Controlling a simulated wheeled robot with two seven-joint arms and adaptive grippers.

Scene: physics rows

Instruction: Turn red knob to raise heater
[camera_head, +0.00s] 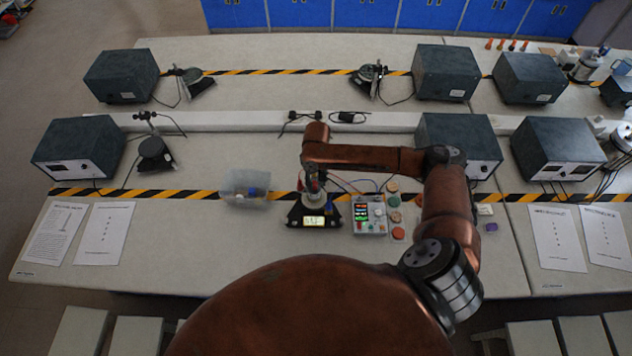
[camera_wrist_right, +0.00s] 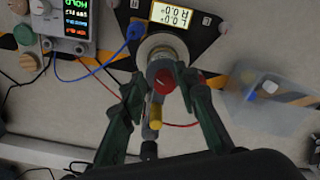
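The red knob (camera_wrist_right: 168,80) sits on the side of a pale round post (camera_wrist_right: 160,45) on a black-based device (camera_wrist_right: 190,40) with a lit display (camera_wrist_right: 183,15). I take this device to hold the heater. In the head view the device (camera_head: 297,215) stands below my right gripper (camera_head: 314,187). In the right wrist view my right gripper (camera_wrist_right: 160,82) has its green fingers apart, one on each side of the knob. A gap shows on the left; contact on the right is unclear. A yellow-tipped rod (camera_wrist_right: 156,112) lies between the fingers. My left gripper is out of view.
A power supply (camera_head: 369,216) with lit readouts stands right of the device, wired by blue and red leads. A clear bin (camera_head: 240,190) stands to its left. Several coloured discs (camera_head: 398,233) lie to the right. The bench front is mostly clear.

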